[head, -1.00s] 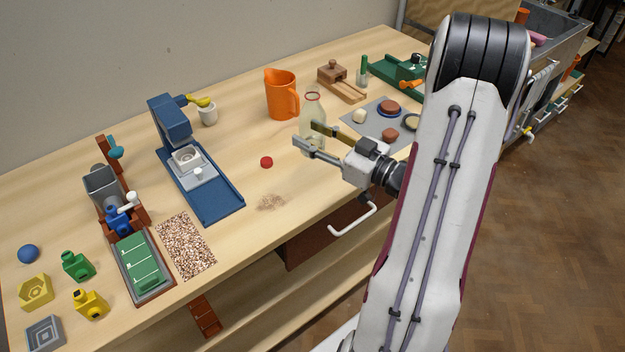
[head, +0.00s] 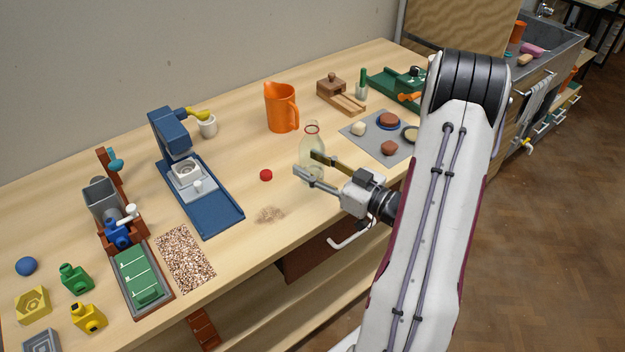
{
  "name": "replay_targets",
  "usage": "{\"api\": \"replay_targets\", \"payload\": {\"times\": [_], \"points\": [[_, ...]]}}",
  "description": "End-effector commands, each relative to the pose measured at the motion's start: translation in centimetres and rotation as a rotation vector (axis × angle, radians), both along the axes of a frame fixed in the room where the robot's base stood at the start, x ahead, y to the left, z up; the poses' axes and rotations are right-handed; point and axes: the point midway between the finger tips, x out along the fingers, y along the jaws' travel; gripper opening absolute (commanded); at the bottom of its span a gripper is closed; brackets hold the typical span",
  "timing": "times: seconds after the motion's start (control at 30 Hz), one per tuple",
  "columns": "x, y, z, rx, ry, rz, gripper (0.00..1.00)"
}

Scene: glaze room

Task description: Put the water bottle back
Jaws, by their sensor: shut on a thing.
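The water bottle (head: 313,143) is clear and pale, with a red ring at its neck and no cap on its mouth. It stands upright in the head view, near the front of the table. My gripper (head: 303,163) is shut on its lower body, with one finger on the near side and one on the far side. The fingers hide part of the bottle's lower end, so I cannot tell if its base touches the table. A small red cap (head: 266,175) lies on the table to the left of the bottle.
An orange jug (head: 281,108) stands behind the bottle. A grey mat (head: 362,146) with several round pieces lies to the right. A blue machine (head: 211,207) stands to the left. Table between cap and jug is clear.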

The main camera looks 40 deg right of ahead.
Motion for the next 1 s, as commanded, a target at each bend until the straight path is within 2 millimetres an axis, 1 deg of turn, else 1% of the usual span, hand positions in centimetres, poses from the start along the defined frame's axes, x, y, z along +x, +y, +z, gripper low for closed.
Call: {"api": "replay_targets", "payload": {"times": [0.1, 0.63, 0.77, 1.0], "points": [[0.0, 0.0, -0.6, 0.0, 0.0, 0.0, 0.12], [0.0, 0.0, -1.0, 0.0, 0.0, 0.0, 0.12], [0.0, 0.0, -1.8, 0.003, 0.001, 0.0, 0.12], [0.0, 0.0, -3.8, 0.002, 0.0, 0.0, 0.12]]}}
